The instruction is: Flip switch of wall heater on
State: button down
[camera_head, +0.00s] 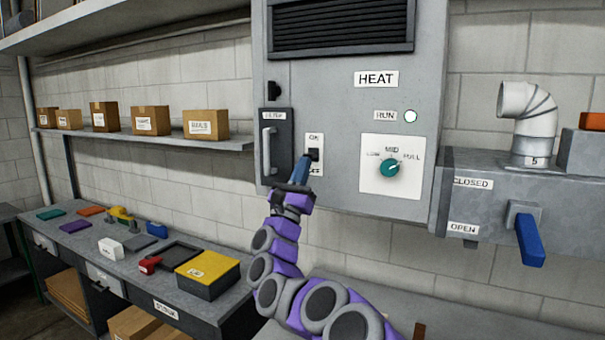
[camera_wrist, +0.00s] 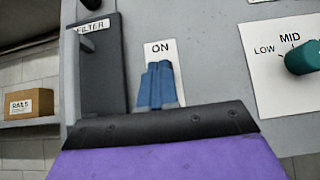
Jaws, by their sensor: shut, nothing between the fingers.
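The grey wall heater (camera_head: 345,140) hangs on the block wall and is labelled HEAT. Its switch (camera_head: 313,154) is a dark toggle on a white plate (camera_head: 315,140) marked ON at the top and OFF at the bottom. My gripper (camera_head: 303,162) is shut and empty, with its blue fingertips at the switch, over the lower part of the plate. In the wrist view the blue fingers (camera_wrist: 159,84) cover the plate below the word ON and hide the toggle. I cannot tell whether they touch it. The RUN lamp (camera_head: 410,116) looks white.
A filter handle (camera_head: 267,150) stands out left of the switch, and a teal dial (camera_head: 389,168) is to its right. A duct with a blue lever (camera_head: 529,240) is at the far right. A cluttered workbench (camera_head: 140,272) stands below left; boxes line a shelf (camera_head: 160,137).

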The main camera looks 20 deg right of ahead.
jog(key=shift+a+r+y, duration=0.1)
jog(key=shift+r+y, duration=0.15)
jog(key=shift+y, duration=0.05)
jog(key=shift+r, duration=0.3)
jog(key=shift+s+a+f+b, duration=0.1)
jog(key=shift+f+b, duration=0.05)
jog(key=shift+b, duration=0.15)
jog(key=b+v, duration=0.2)
jog(key=v, duration=1)
jog(key=shift+f, duration=0.35)
